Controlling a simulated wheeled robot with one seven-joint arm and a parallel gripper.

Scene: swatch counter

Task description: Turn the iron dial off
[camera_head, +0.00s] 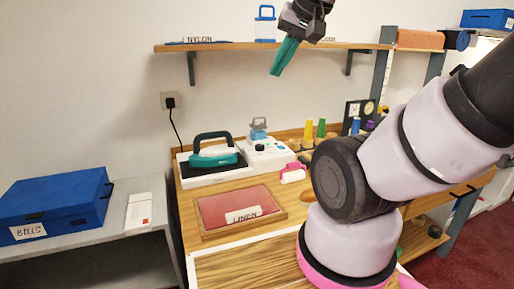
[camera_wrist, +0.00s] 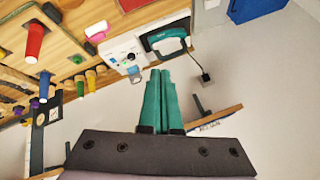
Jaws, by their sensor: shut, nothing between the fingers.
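The teal iron (camera_head: 214,155) with a dark handle rests on its white base on the counter, with a white control unit (camera_head: 265,152) at its right. The unit carries a dark dial (camera_head: 258,147) on its top. In the wrist view the iron (camera_wrist: 167,38) and the control unit (camera_wrist: 122,52) show upside down, with the small dial (camera_wrist: 130,57) on the unit; its setting is too small to read. My gripper (camera_head: 277,73) has teal fingers, shut and empty, high above the counter near the shelf. Its fingers (camera_wrist: 160,72) also show in the wrist view.
A wall shelf (camera_head: 270,46) runs close behind my gripper. A red pad (camera_head: 222,206) with a LINEN label lies at the counter's front. Several coloured spools (camera_head: 308,132) stand right of the unit. A blue BILLS box (camera_head: 60,205) is at left. My arm hides part of the counter.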

